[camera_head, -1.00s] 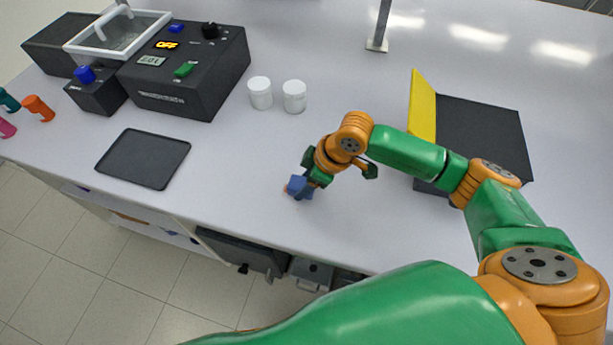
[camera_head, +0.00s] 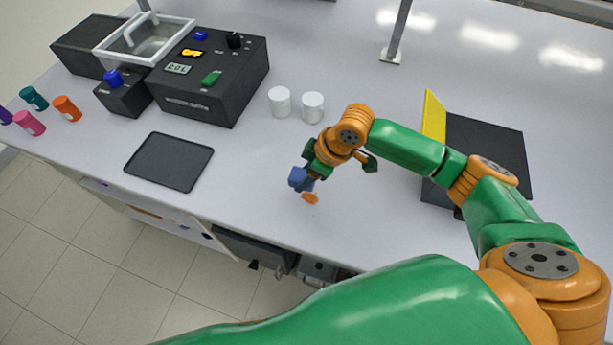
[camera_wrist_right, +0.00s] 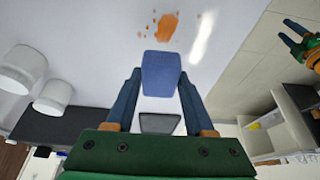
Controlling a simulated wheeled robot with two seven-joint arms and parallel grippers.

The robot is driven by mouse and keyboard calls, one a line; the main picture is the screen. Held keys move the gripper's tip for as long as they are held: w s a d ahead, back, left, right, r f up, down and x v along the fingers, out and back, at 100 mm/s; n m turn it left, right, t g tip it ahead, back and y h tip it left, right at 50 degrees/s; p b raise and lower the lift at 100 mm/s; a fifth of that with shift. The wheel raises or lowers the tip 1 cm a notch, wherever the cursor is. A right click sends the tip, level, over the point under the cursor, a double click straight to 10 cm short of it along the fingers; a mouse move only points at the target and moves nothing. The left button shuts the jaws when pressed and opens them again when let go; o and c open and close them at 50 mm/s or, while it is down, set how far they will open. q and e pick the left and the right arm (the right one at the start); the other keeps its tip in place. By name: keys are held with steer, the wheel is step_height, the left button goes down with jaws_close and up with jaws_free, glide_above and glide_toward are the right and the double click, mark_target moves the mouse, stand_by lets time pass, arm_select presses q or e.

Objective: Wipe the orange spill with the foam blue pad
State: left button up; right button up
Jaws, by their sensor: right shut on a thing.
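The orange spill (camera_head: 310,198) lies on the white bench near its front edge. In the right wrist view it is one larger patch (camera_wrist_right: 166,27) with several small spots beside it. The foam blue pad (camera_head: 297,179) is a small blue block. It fills the space between the fingers in the wrist view (camera_wrist_right: 161,72). My right gripper (camera_head: 305,176) is shut on it, and the pad appears beside the spill, not covering it. Any gap between pad and bench is hard to judge. My left gripper (camera_wrist_right: 298,40) shows partly at the wrist view's right edge; its jaw state is unclear.
Two white jars (camera_head: 296,105) stand behind the right gripper. A black tray (camera_head: 169,162) lies to the left, before a black control unit (camera_head: 205,85). Bare bench surrounds the spill.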

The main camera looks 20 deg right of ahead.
steer(key=shift+r, duration=0.7)
steer(key=shift+s+r, duration=0.15)
steer(key=shift+r, duration=0.15)
